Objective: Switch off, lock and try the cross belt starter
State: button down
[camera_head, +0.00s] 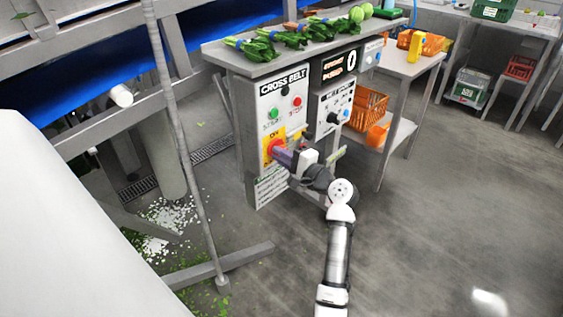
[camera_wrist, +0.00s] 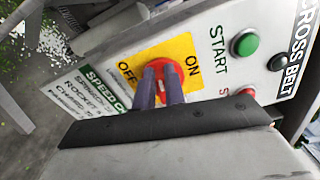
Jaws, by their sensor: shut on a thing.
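The cross belt starter (camera_head: 264,108) is a white panel on the front of a grey cabinet. Its red rotary switch (camera_wrist: 163,68) sits on a yellow plate (camera_wrist: 186,48) marked ON and OFF. My gripper (camera_head: 277,152) reaches it from the right, and its two purple-grey fingers (camera_wrist: 160,82) are closed on the red handle. The fingers hide much of the handle, so I cannot tell which mark it points to. A green START button (camera_wrist: 245,43) and a black knob (camera_wrist: 278,62) show beside it. A red button (camera_head: 297,101) is at the panel's upper right.
A second starter panel (camera_head: 322,108) is just right of it. Greens (camera_head: 262,48) lie on the cabinet top. An orange crate (camera_head: 368,106) stands on a shelf to the right. A steel post (camera_head: 178,110) and conveyor frame stand left. The floor (camera_head: 430,220) is clear at right.

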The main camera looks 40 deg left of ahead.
jog(key=shift+f+n+b, duration=0.25)
jog(key=shift+n+b, duration=0.55)
jog(key=shift+n, duration=0.2)
jog(key=c, duration=1.5)
grip_release()
jog(key=shift+d, duration=0.1)
jog(key=d, duration=0.4)
jog(key=d+b, duration=0.1)
jog(key=d, duration=0.4)
jog(key=s+d, duration=0.1)
jog(key=d, duration=0.3)
jog(key=shift+d, duration=0.35)
jog(key=shift+a+r, duration=0.1)
jog(key=shift+r, duration=0.05)
